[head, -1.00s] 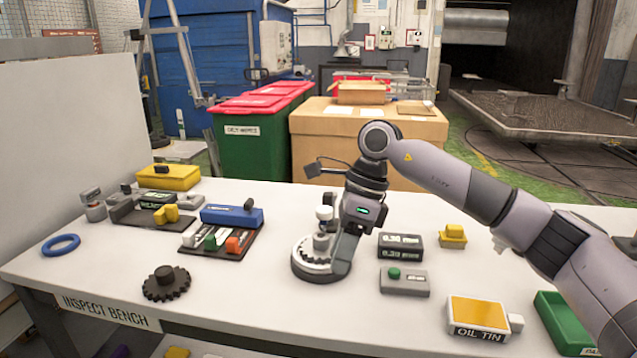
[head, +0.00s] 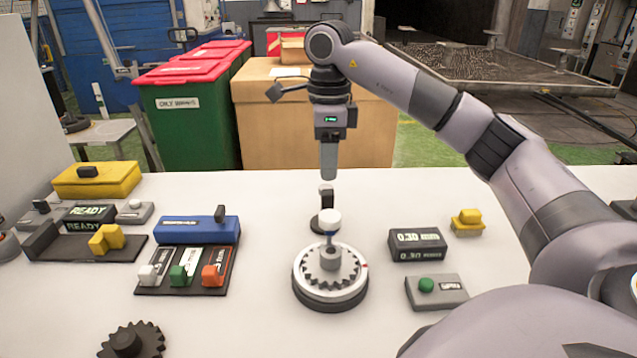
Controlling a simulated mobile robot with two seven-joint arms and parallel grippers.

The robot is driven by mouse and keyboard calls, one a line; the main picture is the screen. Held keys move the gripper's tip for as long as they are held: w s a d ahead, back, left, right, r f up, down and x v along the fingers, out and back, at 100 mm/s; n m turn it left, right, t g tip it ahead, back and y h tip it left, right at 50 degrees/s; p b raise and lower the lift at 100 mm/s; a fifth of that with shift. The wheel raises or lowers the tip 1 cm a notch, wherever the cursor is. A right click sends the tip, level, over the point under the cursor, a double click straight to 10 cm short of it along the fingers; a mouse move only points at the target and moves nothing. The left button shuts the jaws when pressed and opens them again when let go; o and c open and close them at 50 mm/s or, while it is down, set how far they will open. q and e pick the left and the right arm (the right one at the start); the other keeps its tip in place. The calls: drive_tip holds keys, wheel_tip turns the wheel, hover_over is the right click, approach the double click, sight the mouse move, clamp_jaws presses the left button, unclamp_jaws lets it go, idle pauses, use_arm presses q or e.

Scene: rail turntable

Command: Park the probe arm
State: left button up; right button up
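A round turntable (head: 302,285) stands mid-bench with a toothed gear (head: 318,268) on it. A white knob (head: 330,219) on a thin stem shows above the gear's hub. A dark upright post (head: 326,196) stands just behind it. I cannot tell for sure which of these parts make up the probe arm, or whether the stem touches the gear. My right gripper (head: 328,168) points down above and behind the knob, apart from it. Its fingers are seen edge-on, so their opening is hidden; nothing visible hangs from them. My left gripper is out of view.
Right of the turntable are a 0.30 display (head: 417,244), a grey box with a green button (head: 437,292) and a yellow block (head: 467,222). Left are a button tray (head: 185,289), a blue box (head: 198,230), READY displays (head: 90,213) and a dark gear (head: 130,341).

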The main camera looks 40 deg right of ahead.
sight(329, 192)
wheel_tip(329, 192, down, 6)
drive_tip(key=shift+s+f, duration=0.1)
drive_tip(key=shift+s, duration=0.05)
drive_tip(key=shift+c, duration=0.3)
clamp_jaws()
